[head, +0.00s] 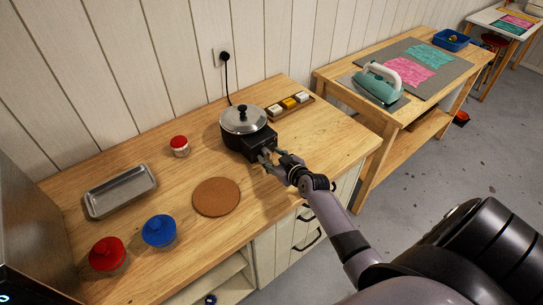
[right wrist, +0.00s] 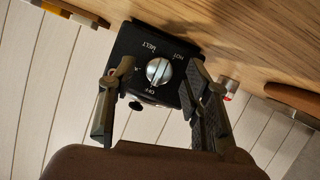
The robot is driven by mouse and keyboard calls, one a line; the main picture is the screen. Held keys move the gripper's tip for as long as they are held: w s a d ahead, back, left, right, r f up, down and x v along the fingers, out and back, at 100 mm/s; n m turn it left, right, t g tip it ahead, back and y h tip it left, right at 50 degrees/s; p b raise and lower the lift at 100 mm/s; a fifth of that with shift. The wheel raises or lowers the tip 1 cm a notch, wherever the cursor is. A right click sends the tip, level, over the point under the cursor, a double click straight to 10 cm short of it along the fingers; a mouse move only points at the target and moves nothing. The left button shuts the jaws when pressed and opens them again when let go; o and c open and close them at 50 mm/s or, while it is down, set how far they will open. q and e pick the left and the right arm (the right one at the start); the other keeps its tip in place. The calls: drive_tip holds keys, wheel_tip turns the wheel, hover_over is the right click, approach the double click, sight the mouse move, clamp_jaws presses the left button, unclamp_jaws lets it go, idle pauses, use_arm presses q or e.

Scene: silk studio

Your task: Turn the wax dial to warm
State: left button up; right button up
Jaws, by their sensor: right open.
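The wax melter (head: 244,120) is a black box with a steel-lidded pot on top, standing on the wooden counter. In the right wrist view its black front panel (right wrist: 178,52) carries a round silver dial (right wrist: 159,71) with a raised ridge. MELT, HOT and OFF are readable upside down; another label at the left is mostly hidden by a finger. The ridge lies roughly along the line towards OFF; its pointing end is unclear. My right gripper (head: 267,156) is open at the melter's front. Its fingers (right wrist: 160,68) stand either side of the dial, with visible gaps.
A cork mat (head: 217,197), a metal tray (head: 121,191), red-lidded (head: 108,253) and blue-lidded (head: 159,231) jars and a small red-topped jar (head: 180,146) lie left of the melter. A rack of small blocks (head: 290,105) is behind right. Counter right of the melter is clear.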

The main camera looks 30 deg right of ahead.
drive_tip(key=shift+w+f, duration=0.15)
drive_tip(key=shift+w, duration=0.2)
clamp_jaws()
idle(0.5)
